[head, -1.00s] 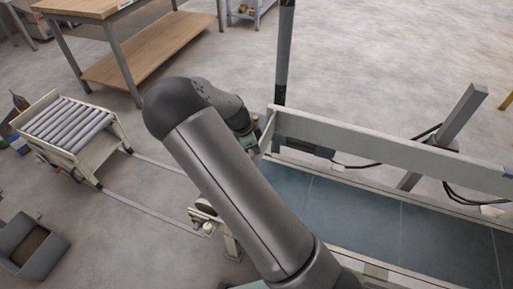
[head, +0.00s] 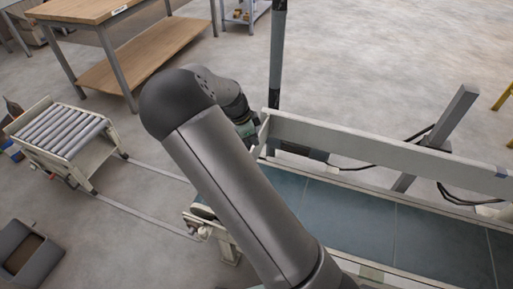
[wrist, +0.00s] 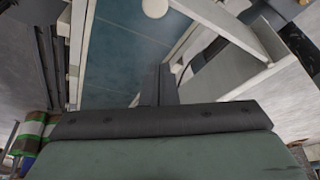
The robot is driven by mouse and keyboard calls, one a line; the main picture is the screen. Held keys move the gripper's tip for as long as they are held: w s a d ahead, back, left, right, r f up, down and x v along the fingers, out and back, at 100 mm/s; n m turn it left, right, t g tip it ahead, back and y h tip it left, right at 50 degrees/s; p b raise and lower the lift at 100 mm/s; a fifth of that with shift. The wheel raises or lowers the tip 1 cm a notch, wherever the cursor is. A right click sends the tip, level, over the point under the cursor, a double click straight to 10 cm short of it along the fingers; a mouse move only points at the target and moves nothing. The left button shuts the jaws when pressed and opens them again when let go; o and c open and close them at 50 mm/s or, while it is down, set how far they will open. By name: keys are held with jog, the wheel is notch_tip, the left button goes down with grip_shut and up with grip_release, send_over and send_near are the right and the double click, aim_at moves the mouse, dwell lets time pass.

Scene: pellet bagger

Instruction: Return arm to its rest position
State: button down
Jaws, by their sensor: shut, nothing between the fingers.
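My dark grey arm (head: 235,195) crosses the middle of the head view, bent at a rounded elbow, with its far part folding down behind. My gripper's fingers are hidden there behind the arm. In the wrist view my gripper (wrist: 158,82) shows two dark fingers close together, shut and empty, in front of its dark bar and green body. The fingers point toward the blue-grey conveyor belt (wrist: 132,40); I cannot tell their distance from it. Nothing is held.
The conveyor belt (head: 345,215) with its pale side rail (head: 385,146) runs to the right of the arm. A dark post (head: 278,60) stands behind. A roller cart (head: 62,135), a grey bin (head: 28,252) and a wooden workbench (head: 75,10) are to the left.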

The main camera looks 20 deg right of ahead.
jog(key=v, duration=0.4)
jog(key=shift+d, duration=0.1)
jog(key=shift+r, duration=0.1)
jog(key=s+r+n+y+p, duration=0.1)
jog(key=s+r+n, duration=0.3)
jog(key=s, duration=0.6)
jog(key=s+a+r+n+y+p, duration=0.1)
jog(key=s+r+n, duration=0.2)
jog(key=s+n, duration=0.5)
jog(key=s+r+n+y, duration=0.2)
jog(key=s+r+n, duration=0.2)
jog(key=s+n, duration=0.3)
jog(key=s, duration=0.5)
jog(key=shift+s+a+r+t+p, duration=0.25)
jog(key=shift+a+r+t+p, duration=0.05)
jog(key=shift+p, duration=0.1)
